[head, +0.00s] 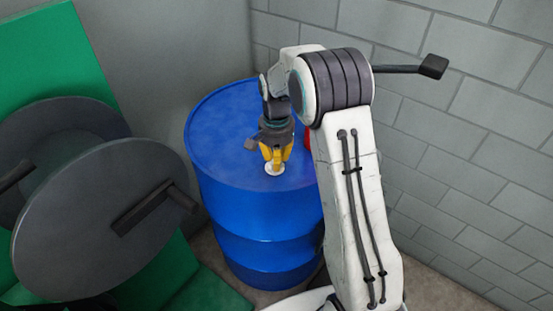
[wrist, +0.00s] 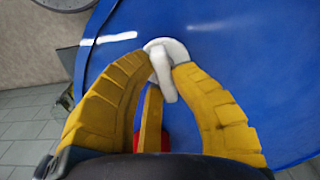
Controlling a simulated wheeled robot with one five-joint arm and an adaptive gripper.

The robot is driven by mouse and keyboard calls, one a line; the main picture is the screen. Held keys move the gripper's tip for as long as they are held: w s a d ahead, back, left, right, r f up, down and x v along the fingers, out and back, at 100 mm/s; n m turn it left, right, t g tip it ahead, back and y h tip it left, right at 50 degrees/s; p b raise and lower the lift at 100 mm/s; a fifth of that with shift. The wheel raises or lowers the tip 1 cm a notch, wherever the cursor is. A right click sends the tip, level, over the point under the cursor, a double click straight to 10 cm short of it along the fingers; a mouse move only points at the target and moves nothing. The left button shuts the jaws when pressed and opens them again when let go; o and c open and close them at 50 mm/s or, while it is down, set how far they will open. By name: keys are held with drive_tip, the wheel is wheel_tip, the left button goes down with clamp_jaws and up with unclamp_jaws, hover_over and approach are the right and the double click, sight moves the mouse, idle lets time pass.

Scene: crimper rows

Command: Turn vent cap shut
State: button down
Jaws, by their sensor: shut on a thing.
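The vent cap (wrist: 163,75) is a white round disc with a raised bar handle across it. It sits on the lid of a blue drum (head: 225,135). In the head view the cap (head: 274,170) shows just under my gripper (head: 273,160), near the drum's front edge. In the wrist view my gripper's yellow fingers (wrist: 160,72) point at the cap from both sides and are shut on its bar handle. The bar runs nearly along the fingers' direction in that view. The far part of the disc shows beyond the fingertips.
A red thing (wrist: 165,141) shows low in the wrist view, partly hidden behind my gripper. A green machine with large dark grey wheels (head: 90,220) stands left of the drum. A grey block wall (head: 460,150) closes off the back and right.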

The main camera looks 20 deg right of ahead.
drive_tip(key=shift+m, duration=0.6)
drive_tip(key=shift+s+m, duration=0.1)
drive_tip(key=shift+m, duration=0.2)
drive_tip(key=shift+f, duration=0.1)
drive_tip(key=c, duration=1.1)
unclamp_jaws()
drive_tip(key=shift+o, duration=0.2)
wheel_tip(320, 180, up, 12)
